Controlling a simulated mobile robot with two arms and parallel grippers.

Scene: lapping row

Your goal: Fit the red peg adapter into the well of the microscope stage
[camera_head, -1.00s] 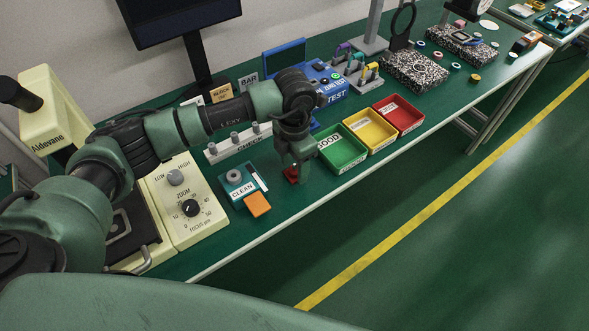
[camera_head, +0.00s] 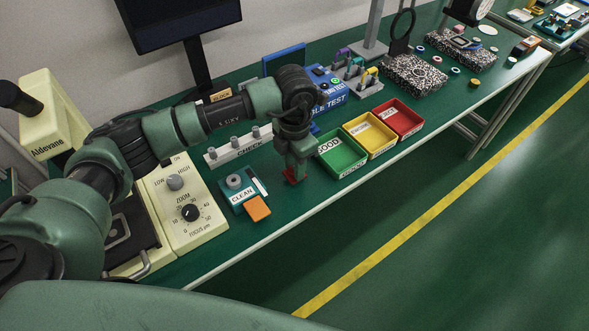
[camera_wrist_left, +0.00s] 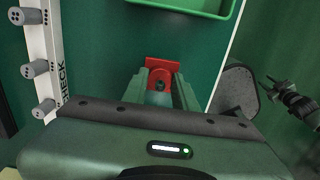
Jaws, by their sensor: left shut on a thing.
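The red peg adapter (camera_head: 291,176) is between the fingers of my left gripper (camera_head: 294,170), low over the bench just right of the CLEAN pad. In the left wrist view the adapter (camera_wrist_left: 160,75) shows as a red piece with a round part between the fingertips of my left gripper (camera_wrist_left: 161,88), which is shut on it. I cannot tell whether it touches the bench. The cream microscope (camera_head: 52,112) is at the left. Its dark stage (camera_head: 138,235) is partly covered by my left arm, with a square recessed part on it.
The CLEAN pad (camera_head: 240,196), an orange block (camera_head: 257,209) and the CHECK rack (camera_head: 240,146) lie near the gripper. The green bin (camera_head: 345,168), yellow bin (camera_head: 361,155) and red bin (camera_head: 418,128) stand to its right. The zoom control panel (camera_head: 206,222) is beside the stage.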

